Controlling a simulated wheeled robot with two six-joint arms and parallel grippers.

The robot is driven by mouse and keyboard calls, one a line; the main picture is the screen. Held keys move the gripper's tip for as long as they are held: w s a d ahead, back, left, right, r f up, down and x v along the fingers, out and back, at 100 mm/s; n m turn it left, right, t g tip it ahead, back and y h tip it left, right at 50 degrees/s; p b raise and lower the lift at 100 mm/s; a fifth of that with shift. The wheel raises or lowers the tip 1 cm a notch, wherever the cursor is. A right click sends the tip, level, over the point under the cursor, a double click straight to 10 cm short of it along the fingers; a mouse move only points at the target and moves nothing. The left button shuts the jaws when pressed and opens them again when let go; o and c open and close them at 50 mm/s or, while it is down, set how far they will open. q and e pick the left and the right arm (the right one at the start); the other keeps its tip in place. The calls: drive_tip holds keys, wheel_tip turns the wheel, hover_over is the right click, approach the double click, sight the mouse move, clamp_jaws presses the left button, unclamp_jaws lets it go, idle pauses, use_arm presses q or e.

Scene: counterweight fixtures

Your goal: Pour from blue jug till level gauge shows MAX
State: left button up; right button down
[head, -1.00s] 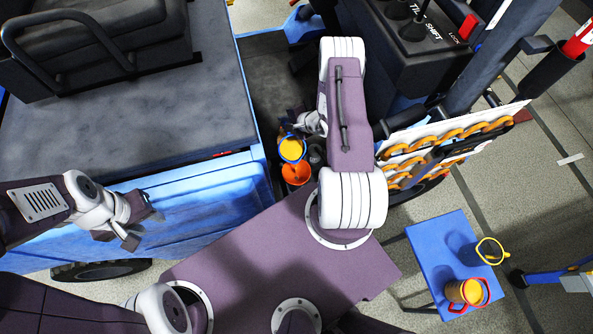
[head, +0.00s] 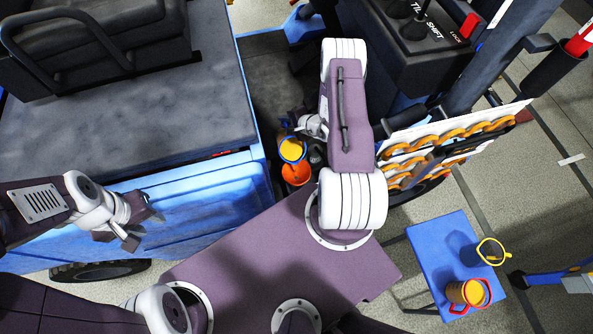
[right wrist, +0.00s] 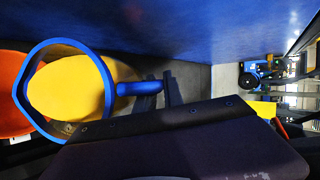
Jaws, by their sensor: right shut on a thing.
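The blue jug (head: 292,149) has a blue rim and handle and holds yellow contents. It is in the footwell beside the blue machine body. In the right wrist view the blue jug (right wrist: 70,85) shows its rim at the left, with its handle pointing right to the fingers. My right gripper (head: 293,128) is shut on the jug, partly hidden by my wrist. The jug is over or beside an orange funnel-like opening (head: 296,174); its exact tilt is hard to tell. My left gripper (head: 143,228) is open and empty by the blue side panel. I cannot make out the level gauge.
A blue stool (head: 428,252) at the lower right carries a red-rimmed jug (head: 466,292) with yellow contents and a yellow-rimmed jug (head: 490,252). A lever console (head: 425,45) and a rack of orange rings (head: 450,140) stand close right of my right arm.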

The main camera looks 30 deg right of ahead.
sight(287, 125)
drive_tip(key=shift+s+r+t+b, duration=0.1)
drive_tip(key=shift+s+t+b, duration=0.05)
drive_tip(key=shift+t+b, duration=0.2)
idle(0.8)
drive_tip(key=shift+s+a+r+n+t, duration=0.15)
drive_tip(key=shift+s+r+t, duration=0.1)
drive_tip(key=shift+r+t, duration=0.2)
drive_tip(key=shift+s+a+r+n+t, duration=0.1)
drive_tip(key=shift+s+r+n+t, duration=0.05)
drive_tip(key=shift+s+r+t, duration=0.2)
idle(2.5)
drive_tip(key=shift+s+a+t+b, duration=0.15)
drive_tip(key=shift+s+t+b, duration=0.5)
drive_tip(key=shift+b, duration=0.7)
idle(1.6)
drive_tip(key=shift+s+a+r+n, duration=0.1)
drive_tip(key=shift+s+r+n, duration=0.05)
drive_tip(key=shift+n, duration=0.15)
